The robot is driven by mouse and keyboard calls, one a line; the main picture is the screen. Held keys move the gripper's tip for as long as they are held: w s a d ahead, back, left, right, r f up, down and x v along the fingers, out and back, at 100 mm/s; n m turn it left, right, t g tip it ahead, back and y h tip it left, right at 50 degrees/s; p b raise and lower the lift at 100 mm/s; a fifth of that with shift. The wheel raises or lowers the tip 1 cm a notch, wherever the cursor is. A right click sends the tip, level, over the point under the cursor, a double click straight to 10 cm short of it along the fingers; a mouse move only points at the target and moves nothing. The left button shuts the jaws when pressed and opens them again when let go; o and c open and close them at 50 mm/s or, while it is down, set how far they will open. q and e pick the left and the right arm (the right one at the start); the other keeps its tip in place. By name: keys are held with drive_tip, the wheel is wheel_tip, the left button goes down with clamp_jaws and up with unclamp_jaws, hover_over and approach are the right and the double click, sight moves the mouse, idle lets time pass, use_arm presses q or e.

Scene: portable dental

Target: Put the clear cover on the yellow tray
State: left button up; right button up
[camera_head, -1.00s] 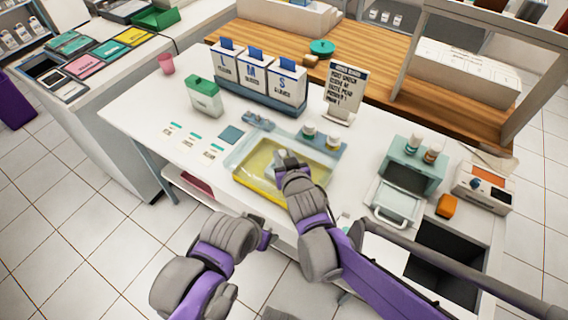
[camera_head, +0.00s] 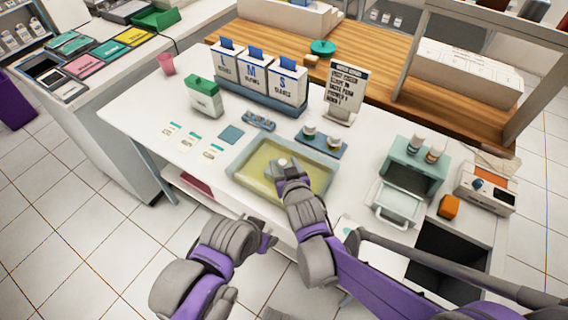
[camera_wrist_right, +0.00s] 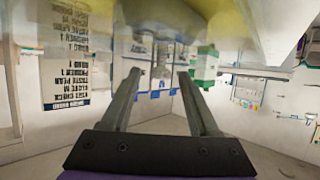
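The yellow tray (camera_head: 258,183) lies near the front edge of the white table and shows through the clear cover (camera_head: 238,160). The cover lies over the tray, its pale rim around the yellow. I cannot tell whether it sits flush on every side. My right gripper (camera_head: 284,169) is at the pale knob (camera_head: 280,163) in the middle of the cover. In the right wrist view its fingers (camera_wrist_right: 162,72) stand apart, with no object visible between them. My left gripper (camera_head: 270,241) is in front of the table, away from the tray; its fingers are too small to read.
A teal device with an open drawer (camera_head: 393,203) stands to the right.

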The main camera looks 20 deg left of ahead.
drive_tip(key=shift+s+r+p, duration=0.1)
drive_tip(key=shift+r+p, duration=0.2)
drive_tip(key=shift+r, duration=0.15)
drive_tip(key=v, duration=1.1)
drive_tip(key=shift+s+d+p, duration=0.25)
drive_tip(key=shift+s+p, duration=0.05)
drive_tip(key=shift+p, duration=0.05)
